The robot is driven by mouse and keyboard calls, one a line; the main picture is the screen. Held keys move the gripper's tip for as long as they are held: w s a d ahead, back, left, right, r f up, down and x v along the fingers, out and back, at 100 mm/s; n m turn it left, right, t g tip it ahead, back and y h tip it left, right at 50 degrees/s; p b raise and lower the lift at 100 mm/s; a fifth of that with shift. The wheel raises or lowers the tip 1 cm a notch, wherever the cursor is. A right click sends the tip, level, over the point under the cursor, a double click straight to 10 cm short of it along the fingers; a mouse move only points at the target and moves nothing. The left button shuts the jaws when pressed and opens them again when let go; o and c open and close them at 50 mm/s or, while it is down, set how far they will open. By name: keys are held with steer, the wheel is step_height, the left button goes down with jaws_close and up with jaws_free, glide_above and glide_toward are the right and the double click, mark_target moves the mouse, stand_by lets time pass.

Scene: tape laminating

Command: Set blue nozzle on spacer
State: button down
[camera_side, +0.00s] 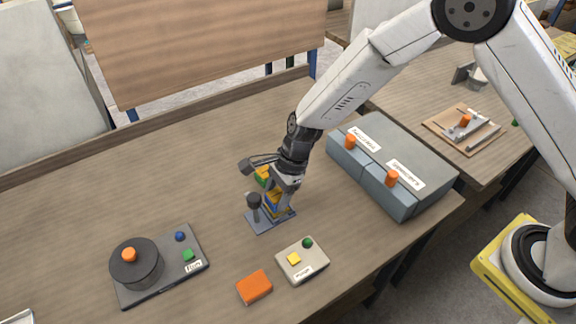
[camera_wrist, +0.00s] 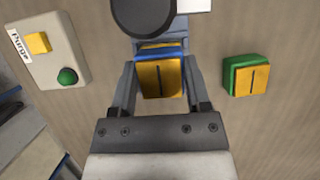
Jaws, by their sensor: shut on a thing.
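My gripper (camera_side: 276,200) points down and is shut on the blue nozzle (camera_side: 273,203), a blue block with a yellow slotted face. The blue nozzle (camera_wrist: 161,79) sits between both fingers in the wrist view. It is over or on a small blue-grey base plate (camera_side: 261,222) beside a post with a dark round knob (camera_side: 254,199). The fingers hide its lower contact, so I cannot tell if it rests there. I cannot clearly make out a separate spacer. A green nozzle (camera_wrist: 245,75) with a yellow slotted face stands apart on the table.
A light "Purge" box (camera_side: 302,260) with a yellow and a green button and an orange block (camera_side: 254,287) lie in front. A dark round device (camera_side: 136,264) stands at left. A grey-blue two-drawer cabinet (camera_side: 395,165) is at right. The table's left and back area is clear.

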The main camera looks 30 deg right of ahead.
steer(key=shift+f, duration=0.35)
stand_by(0.5)
jaws_free()
steer(key=v, duration=0.7)
steer(key=shift+d+r, duration=0.2)
steer(key=shift+r, duration=0.15)
stand_by(0.6)
